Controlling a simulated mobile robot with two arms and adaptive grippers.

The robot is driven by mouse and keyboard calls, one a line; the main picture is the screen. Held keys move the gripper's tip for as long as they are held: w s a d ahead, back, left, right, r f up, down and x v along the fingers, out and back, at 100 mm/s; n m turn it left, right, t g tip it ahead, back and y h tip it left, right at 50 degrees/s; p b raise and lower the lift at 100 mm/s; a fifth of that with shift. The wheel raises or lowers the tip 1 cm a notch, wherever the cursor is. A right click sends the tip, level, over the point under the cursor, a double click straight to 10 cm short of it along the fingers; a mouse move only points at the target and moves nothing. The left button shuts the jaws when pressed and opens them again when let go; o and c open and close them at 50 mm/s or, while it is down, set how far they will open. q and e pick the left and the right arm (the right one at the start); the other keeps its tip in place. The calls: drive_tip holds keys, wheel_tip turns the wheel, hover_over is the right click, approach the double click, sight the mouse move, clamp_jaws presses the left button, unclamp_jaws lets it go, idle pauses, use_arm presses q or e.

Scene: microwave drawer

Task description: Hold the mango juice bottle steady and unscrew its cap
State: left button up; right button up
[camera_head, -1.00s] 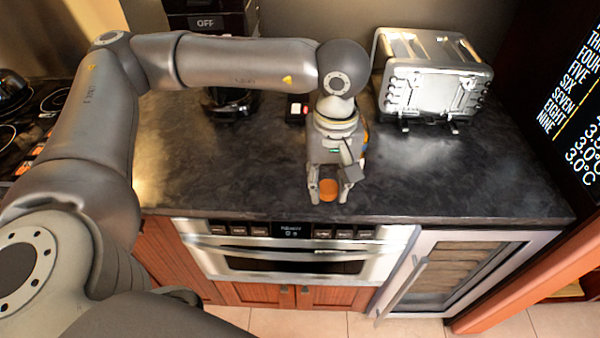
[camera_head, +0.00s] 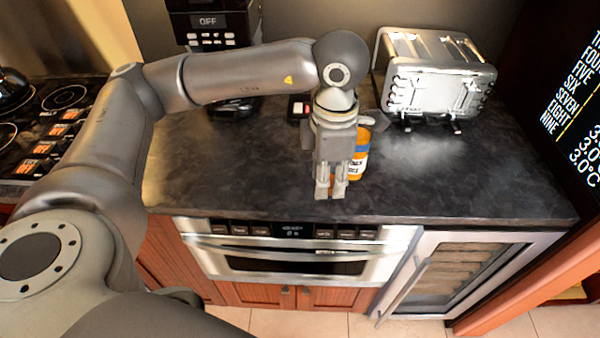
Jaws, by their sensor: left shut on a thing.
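The mango juice bottle (camera_head: 361,160), orange with a blue and white label, stands upright on the dark counter, partly hidden behind my left gripper. My left gripper (camera_head: 331,194) points down in front of the bottle and to its left, near the counter's front edge. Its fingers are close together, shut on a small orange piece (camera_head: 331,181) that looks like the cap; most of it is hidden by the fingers. The bottle's top is partly covered, so I cannot tell its state. My right gripper is not in view.
A silver toaster (camera_head: 436,75) stands at the back right. A black coffee machine (camera_head: 212,22) is at the back left, and a stove (camera_head: 45,115) at far left.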

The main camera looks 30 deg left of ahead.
use_arm(q)
drive_tip(key=n, duration=0.5)
drive_tip(key=shift+a, duration=0.2)
drive_tip(key=n, duration=0.6)
drive_tip(key=shift+w+a, duration=0.1)
drive_tip(key=shift+a, duration=0.3)
drive_tip(key=n, duration=0.5)
drive_tip(key=n+p, duration=0.2)
drive_tip(key=n, duration=0.3)
hover_over(300, 173)
drive_tip(key=f, duration=0.8)
drive_tip(key=shift+s+d+f, duration=0.4)
drive_tip(key=shift+w+a+f, duration=0.35)
drive_tip(key=shift+w+f, duration=0.05)
drive_tip(key=shift+f, duration=0.3)
wheel_tip(300, 173, down, 3)
drive_tip(key=shift+f+p, duration=0.1)
drive_tip(key=shift+p, duration=0.4)
drive_tip(key=shift+a, duration=0.1)
